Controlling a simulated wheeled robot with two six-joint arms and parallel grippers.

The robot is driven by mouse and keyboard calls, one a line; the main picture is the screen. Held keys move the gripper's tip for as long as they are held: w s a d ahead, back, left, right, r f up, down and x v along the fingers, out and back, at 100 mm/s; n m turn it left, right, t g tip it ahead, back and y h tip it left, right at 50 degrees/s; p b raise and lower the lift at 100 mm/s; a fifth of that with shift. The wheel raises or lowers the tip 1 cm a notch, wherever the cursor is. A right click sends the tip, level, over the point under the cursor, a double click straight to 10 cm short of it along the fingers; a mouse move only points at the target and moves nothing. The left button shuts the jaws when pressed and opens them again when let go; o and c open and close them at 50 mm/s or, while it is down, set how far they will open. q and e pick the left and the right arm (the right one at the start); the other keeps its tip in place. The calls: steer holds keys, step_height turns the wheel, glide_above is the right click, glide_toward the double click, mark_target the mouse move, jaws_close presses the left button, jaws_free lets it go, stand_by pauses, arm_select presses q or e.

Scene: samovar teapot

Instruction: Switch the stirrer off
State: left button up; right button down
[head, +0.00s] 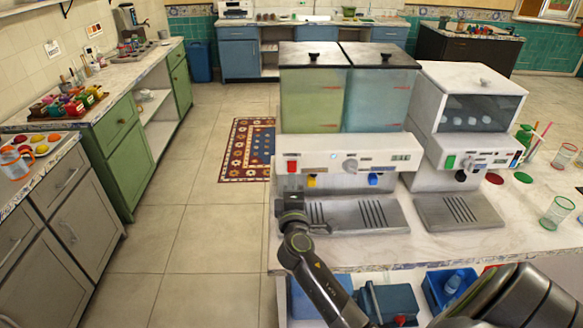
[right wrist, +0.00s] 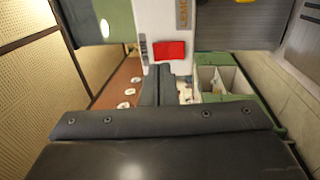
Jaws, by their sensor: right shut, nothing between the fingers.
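A white drink dispenser stands on the counter with a green-tinted tank (head: 311,100) and a blue-tinted tank (head: 379,100). On the left of its white front panel (head: 330,158) is a red switch (head: 292,167); a small display and a round knob (head: 350,165) are further right. The red switch (right wrist: 170,50) also shows in the right wrist view. My right gripper (head: 290,188) is shut and empty, just below the red switch. In the wrist view its fingertips (right wrist: 158,70) point towards the switch; I cannot tell whether they touch. My left gripper is not in view.
A second white machine (head: 470,110) stands close on the right, with a drip tray (head: 458,210). The dispenser's own drip tray (head: 355,215) lies beside my gripper. Open floor lies left of the counter.

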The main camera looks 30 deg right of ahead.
mark_target(291, 164)
steer(key=shift+p+x, duration=0.6)
steer(key=shift+x, duration=1.5)
steer(key=shift+w+r, duration=0.1)
steer(key=shift+r, duration=0.05)
